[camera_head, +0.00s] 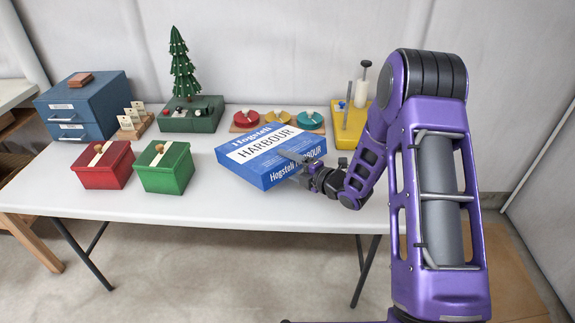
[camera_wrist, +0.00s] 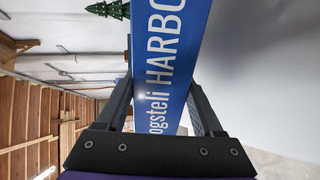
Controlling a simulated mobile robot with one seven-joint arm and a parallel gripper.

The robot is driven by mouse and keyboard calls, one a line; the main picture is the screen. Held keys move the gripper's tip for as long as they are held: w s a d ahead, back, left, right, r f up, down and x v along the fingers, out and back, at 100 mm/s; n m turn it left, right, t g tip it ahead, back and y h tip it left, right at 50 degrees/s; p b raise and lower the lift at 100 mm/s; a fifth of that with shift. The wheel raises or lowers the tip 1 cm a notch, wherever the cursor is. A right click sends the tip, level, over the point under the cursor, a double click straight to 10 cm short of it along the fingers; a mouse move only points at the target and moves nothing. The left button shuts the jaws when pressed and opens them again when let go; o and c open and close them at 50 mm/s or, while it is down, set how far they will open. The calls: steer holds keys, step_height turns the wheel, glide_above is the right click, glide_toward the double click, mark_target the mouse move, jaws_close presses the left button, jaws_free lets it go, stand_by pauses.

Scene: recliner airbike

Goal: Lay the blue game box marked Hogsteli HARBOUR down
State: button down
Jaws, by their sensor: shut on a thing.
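The blue game box (camera_head: 255,174) marked Hogsteli HARBOUR is at the middle front of the table, with its broad blue-and-white face up and a lettered side facing me. It looks close to flat; I cannot tell whether all of its underside touches the table. My gripper (camera_head: 303,173) is at the box's near right side and shut on it. In the wrist view the box (camera_wrist: 166,50) runs between the two fingers of my gripper (camera_wrist: 163,92), its lettered side toward the camera. The box's underside is hidden.
The white table (camera_head: 190,207) has bare room in front and at the left of the box. A green box (camera_head: 164,178) and a red box (camera_head: 101,176) stand left. Behind are a tray with coloured round pieces (camera_head: 278,120), a yellow stand (camera_head: 350,128) and a small tree (camera_head: 181,70).

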step_height(320, 180, down, 4)
steer(key=b, duration=0.5)
steer(key=shift+f+b, duration=0.15)
steer(key=shift+b, duration=0.2)
steer(key=shift+f, duration=0.95)
steer(key=shift+f, duration=0.2)
steer(key=shift+c, duration=1.5)
jaws_free()
steer(key=shift+f, duration=0.1)
steer(key=shift+d+r, duration=0.1)
steer(key=shift+r, duration=0.15)
steer(key=shift+s+d, duration=0.1)
steer(key=shift+s+f+v, duration=0.1)
steer(key=shift+f+v, duration=0.15)
steer(key=shift+v, duration=1.2)
steer(key=shift+s+f+v, duration=0.1)
steer(key=shift+f+v, duration=0.1)
steer(key=shift+v, duration=1.2)
steer(key=shift+s+f+v, duration=0.1)
steer(key=shift+f+v, duration=0.15)
steer(key=shift+v, duration=1.2)
